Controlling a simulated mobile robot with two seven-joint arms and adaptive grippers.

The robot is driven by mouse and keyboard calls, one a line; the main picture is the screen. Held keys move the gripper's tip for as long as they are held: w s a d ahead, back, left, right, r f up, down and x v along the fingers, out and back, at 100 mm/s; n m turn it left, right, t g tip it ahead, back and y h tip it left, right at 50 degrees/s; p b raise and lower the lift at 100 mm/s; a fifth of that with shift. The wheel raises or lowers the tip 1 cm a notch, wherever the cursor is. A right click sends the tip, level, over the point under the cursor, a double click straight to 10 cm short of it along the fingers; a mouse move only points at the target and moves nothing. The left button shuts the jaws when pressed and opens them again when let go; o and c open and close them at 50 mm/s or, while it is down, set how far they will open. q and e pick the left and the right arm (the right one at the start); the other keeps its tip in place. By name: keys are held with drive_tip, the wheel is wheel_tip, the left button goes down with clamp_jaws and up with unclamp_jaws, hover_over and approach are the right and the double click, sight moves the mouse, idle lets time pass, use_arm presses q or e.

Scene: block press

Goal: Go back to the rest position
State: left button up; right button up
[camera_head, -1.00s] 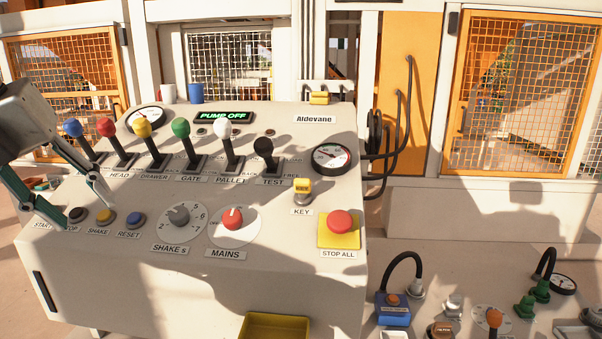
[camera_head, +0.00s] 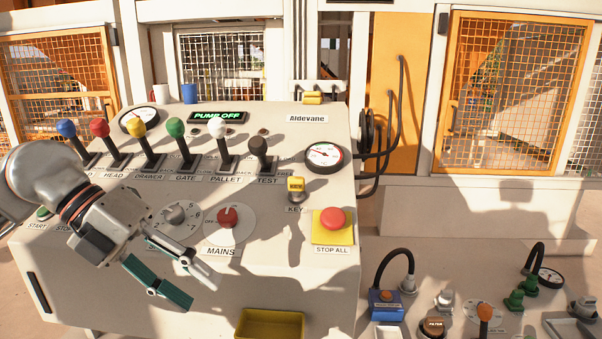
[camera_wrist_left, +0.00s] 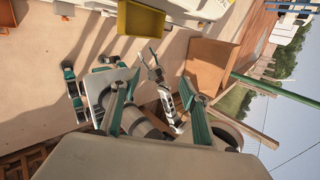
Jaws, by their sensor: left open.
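My left gripper (camera_head: 201,292) is open and empty in the head view. It hangs over the lower front of the control console (camera_head: 300,275), below the MAINS dial (camera_head: 228,217). Its arm crosses in front of the console's left side and hides part of the button row there. In the left wrist view the two green-edged fingers of my left gripper (camera_wrist_left: 157,82) are spread with nothing held between them. A jointed silver part with a forked end (camera_wrist_left: 154,68) shows beyond them; it may be my right gripper, but its state is unclear.
The console carries a row of coloured levers (camera_head: 182,146), a SHAKE dial (camera_head: 175,214), a yellow key switch (camera_head: 296,187) and a red STOP ALL button (camera_head: 332,218). A yellow tray (camera_head: 270,323) is below its front. A lower panel with hoses (camera_head: 435,315) stands at right.

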use_arm(q)
drive_tip(key=w+d+f+n+t+h, duration=0.25)
drive_tip(key=f+n+h, duration=0.2)
drive_tip(key=h, duration=0.35)
drive_tip(key=w+a+f+n+t+y, duration=0.25)
drive_tip(key=a+f+n+t, duration=0.3)
drive_tip(key=f, duration=0.35)
drive_tip(key=w+a+f+n+t+y, duration=0.25)
drive_tip(key=a+f+n+t, duration=0.2)
drive_tip(key=f+n, duration=0.3)
drive_tip(key=s+a+f+n+g+y, duration=0.1)
drive_tip(key=s+a+f+n+y, duration=0.15)
drive_tip(key=s+a+f, duration=0.45)
drive_tip(key=s+a+f+n+g+y, duration=0.1)
drive_tip(key=s+a+f+y, duration=0.25)
drive_tip(key=f, duration=0.65)
drive_tip(key=s+a+f+n+g+y, duration=0.1)
drive_tip(key=s+a+f+n+y, duration=0.1)
drive_tip(key=s+a+f+y, duration=0.4)
drive_tip(key=d+f+n+t+h, duration=0.1)
drive_tip(key=d+n, duration=0.8)
drive_tip(key=d, duration=1.1)
wheel_tip(320, 180, down, 3)
drive_tip(key=shift+s+d+r+n+h, duration=0.1)
drive_tip(key=shift+s+d+n+h, duration=0.2)
drive_tip(key=shift+h, duration=0.6)
